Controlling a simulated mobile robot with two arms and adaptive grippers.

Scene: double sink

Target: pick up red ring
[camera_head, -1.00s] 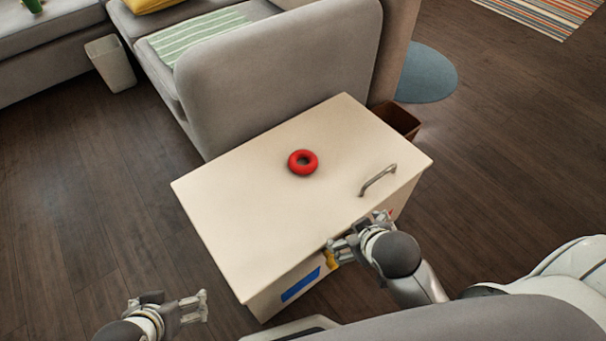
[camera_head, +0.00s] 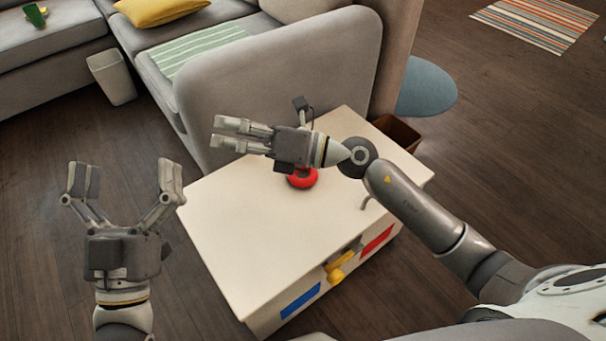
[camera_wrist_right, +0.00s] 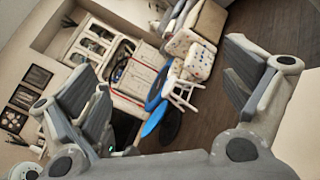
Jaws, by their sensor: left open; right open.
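The red ring (camera_head: 303,181) lies flat on the cream top of a low cabinet (camera_head: 245,225). My right gripper and wrist cover its upper part in the head view. My right gripper (camera_head: 222,134) is open and empty, pointing left, with its fingers beyond the ring to the upper left. In the right wrist view its spread fingers (camera_wrist_right: 165,80) frame the far room, and the ring is not seen. My left gripper (camera_head: 124,178) is open and empty, pointing up the picture, left of the cabinet.
A grey sofa (camera_head: 270,75) stands behind the cabinet. A metal handle (camera_head: 365,201) on the cabinet top is partly hidden by my right arm. The front has a yellow handle (camera_head: 340,268), a blue panel (camera_head: 300,301) and a red panel (camera_head: 377,242). A bin (camera_head: 112,78) stands at left.

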